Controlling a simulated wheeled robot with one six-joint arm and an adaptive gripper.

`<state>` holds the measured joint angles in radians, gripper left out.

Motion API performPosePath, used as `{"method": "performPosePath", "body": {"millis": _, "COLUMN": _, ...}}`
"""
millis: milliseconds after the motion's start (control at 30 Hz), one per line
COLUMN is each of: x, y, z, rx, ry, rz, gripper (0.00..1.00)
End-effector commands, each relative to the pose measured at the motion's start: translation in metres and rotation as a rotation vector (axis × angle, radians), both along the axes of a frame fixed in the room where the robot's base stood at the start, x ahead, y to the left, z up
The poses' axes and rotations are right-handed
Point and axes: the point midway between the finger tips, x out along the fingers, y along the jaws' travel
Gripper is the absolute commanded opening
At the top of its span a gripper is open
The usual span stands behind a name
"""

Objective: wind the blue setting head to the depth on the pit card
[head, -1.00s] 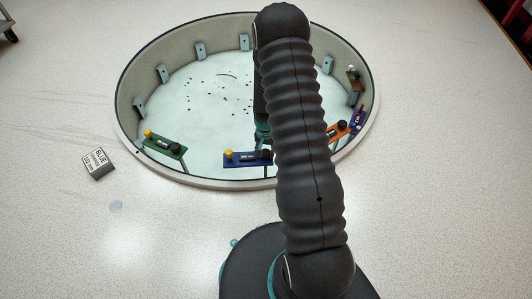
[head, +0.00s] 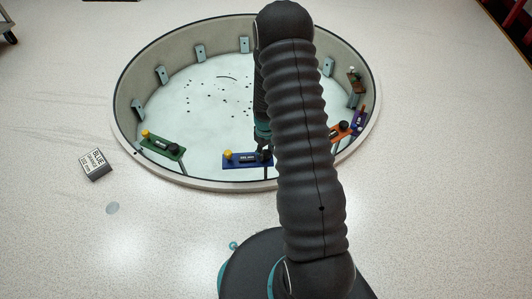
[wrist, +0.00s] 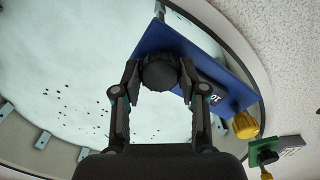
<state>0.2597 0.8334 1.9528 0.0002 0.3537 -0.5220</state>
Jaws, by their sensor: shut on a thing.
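The blue setting head (head: 240,160) sits at the near rim of the round pit. In the wrist view the blue plate (wrist: 170,40) lies under my gripper (wrist: 160,76), whose two fingers are shut on the head's black knob (wrist: 160,70). In the head view my arm hides part of this end. The pit card (head: 95,163) lies on the floor left of the pit. Its top line reads BLUE; the smaller print is hard to read.
A green head (head: 163,148) is on the rim to the left; orange (head: 340,130) and purple (head: 359,117) heads are to the right. Grey brackets (head: 200,52) line the pit wall (head: 180,62). A pale disc (head: 112,208) lies on the otherwise clear floor at left.

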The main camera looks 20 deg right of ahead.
Motion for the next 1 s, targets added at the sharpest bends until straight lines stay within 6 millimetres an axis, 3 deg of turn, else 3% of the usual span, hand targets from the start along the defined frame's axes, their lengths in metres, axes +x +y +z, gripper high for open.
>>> {"method": "performPosePath", "body": {"millis": 500, "x": -0.0055, "y": 0.0004, "z": -0.0021, "rx": 0.005, "ry": 0.013, "rz": 0.325, "gripper": 0.07}}
{"method": "performPosePath", "body": {"millis": 1000, "x": -0.0059, "y": 0.0003, "z": -0.0018, "rx": 0.005, "ry": 0.014, "rz": 0.381, "gripper": 0.07}}
